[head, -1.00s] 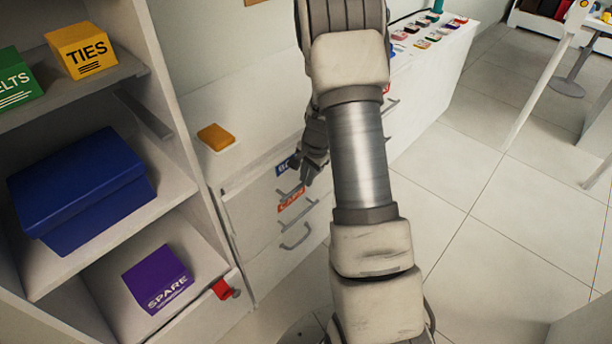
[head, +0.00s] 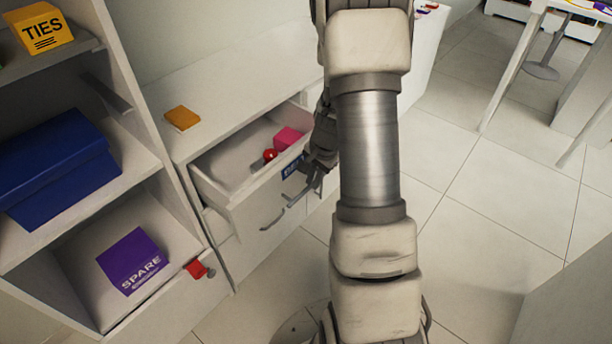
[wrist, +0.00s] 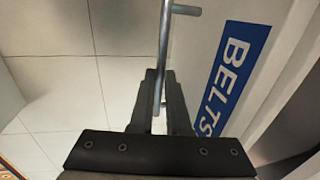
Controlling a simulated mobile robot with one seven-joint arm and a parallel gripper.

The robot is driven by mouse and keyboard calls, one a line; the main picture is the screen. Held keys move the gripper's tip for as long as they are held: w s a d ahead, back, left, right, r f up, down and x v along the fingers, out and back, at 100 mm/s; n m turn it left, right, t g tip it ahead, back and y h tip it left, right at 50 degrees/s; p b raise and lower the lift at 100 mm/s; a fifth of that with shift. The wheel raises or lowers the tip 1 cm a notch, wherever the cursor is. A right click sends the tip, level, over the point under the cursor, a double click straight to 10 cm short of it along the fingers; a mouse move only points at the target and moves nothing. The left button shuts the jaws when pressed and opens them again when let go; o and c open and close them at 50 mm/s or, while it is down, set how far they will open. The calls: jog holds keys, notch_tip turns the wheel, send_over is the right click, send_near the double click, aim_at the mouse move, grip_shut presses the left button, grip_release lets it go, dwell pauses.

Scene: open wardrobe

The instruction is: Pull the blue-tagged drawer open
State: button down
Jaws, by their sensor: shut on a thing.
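The blue-tagged drawer (head: 222,192) is pulled out of the white cabinet in the head view, its inside showing. My gripper (head: 310,183) is at the drawer front beside the tag, partly hidden by my arm. In the wrist view, my gripper (wrist: 160,85) is shut on the drawer's grey bar handle (wrist: 165,45).
An orange block (head: 182,118) sits on the cabinet top. The open wardrobe at left holds a blue box (head: 55,170) and a purple SPARE box (head: 132,261).

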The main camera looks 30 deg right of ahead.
jog(key=s+d+b, duration=0.4)
jog(key=s, duration=0.7)
jog(key=shift+s, duration=0.35)
jog(key=shift+d, duration=0.1)
jog(key=c, duration=0.9)
grip_release()
jog(key=s+r+p, duration=0.1)
jog(key=r+p, duration=0.1)
jog(key=r, duration=0.3)
jog(key=s+r+p, duration=0.1)
jog(key=r+p, duration=0.1)
jog(key=r, duration=0.4)
jog(key=s+d+r+p, duration=0.1)
jog(key=r+p, duration=0.2)
jog(key=r, duration=0.3)
jog(key=shift+s+d, duration=0.1)
